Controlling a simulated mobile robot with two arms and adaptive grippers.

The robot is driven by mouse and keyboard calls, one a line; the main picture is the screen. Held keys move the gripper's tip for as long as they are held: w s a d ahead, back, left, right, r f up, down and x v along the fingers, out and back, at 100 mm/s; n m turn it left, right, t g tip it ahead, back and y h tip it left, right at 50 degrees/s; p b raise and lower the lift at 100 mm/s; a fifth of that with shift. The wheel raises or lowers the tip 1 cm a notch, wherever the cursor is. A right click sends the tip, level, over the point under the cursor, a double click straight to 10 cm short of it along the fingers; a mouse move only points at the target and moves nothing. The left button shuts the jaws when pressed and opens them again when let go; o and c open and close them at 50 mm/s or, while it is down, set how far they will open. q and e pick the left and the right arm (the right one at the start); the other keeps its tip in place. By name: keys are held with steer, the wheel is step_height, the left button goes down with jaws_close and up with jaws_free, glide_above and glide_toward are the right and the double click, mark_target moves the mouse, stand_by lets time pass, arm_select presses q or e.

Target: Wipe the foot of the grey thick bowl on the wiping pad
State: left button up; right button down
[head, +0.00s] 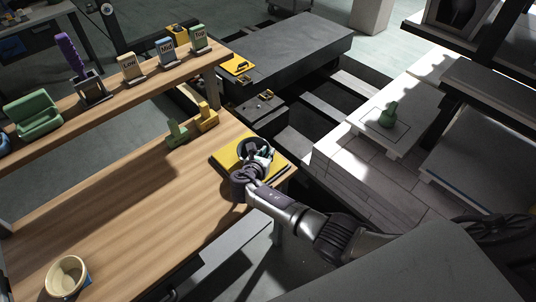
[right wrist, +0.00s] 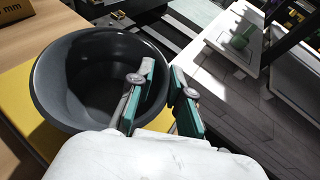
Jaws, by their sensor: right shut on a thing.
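The grey thick bowl (head: 247,144) is at the right end of the wooden bench, over the yellow wiping pad (head: 226,158). In the right wrist view the bowl (right wrist: 70,80) is dark grey and upright, its open mouth facing up. My right gripper (head: 264,154) is shut on the bowl's wall. In the right wrist view its green-padded fingers (right wrist: 164,92) have one inside the rim and one outside. The pad (right wrist: 18,105) shows under and beside the bowl. The bowl's foot is hidden, so I cannot tell whether it touches the pad. My left gripper is out of view.
A cream bowl (head: 67,277) stands at the bench's near left. Green (head: 176,133) and yellow (head: 206,117) blocks stand behind the pad. A raised shelf (head: 105,92) holds Low, Mid and Top signs. A green piece (head: 389,114) stands on a pale slab right. The bench middle is clear.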

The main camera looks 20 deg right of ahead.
mark_target(262, 142)
steer(key=shift+w+a+f+b, duration=0.15)
steer(key=shift+w+b, duration=0.1)
steer(key=shift+w, duration=0.15)
steer(key=shift+w+a+r+b, duration=0.1)
steer(key=shift+w+a+b, duration=0.1)
steer(key=shift+w, duration=0.2)
steer(key=shift+w+a+b, duration=0.15)
steer(key=shift+w+b, duration=0.2)
steer(key=shift+w, duration=0.2)
steer(key=w+b, duration=0.1)
steer(key=w+a+b, duration=0.1)
steer(key=w+b, duration=0.1)
steer(key=shift+w+a, duration=0.1)
steer(key=shift+w+a+b, duration=0.1)
steer(key=shift+w+b, duration=0.2)
steer(key=shift+b, duration=0.1)
steer(key=shift+s+d+r+p, duration=0.25)
steer(key=shift+s+p, duration=0.2)
steer(key=shift+p, duration=0.4)
steer(key=s+p, duration=0.2)
steer(key=shift+d+p, duration=0.3)
steer(key=shift+d, duration=0.05)
steer(key=shift+s+d+f, duration=0.1)
steer(key=shift+s, duration=0.35)
steer(key=shift+s+p, duration=0.1)
steer(key=shift+p, duration=0.3)
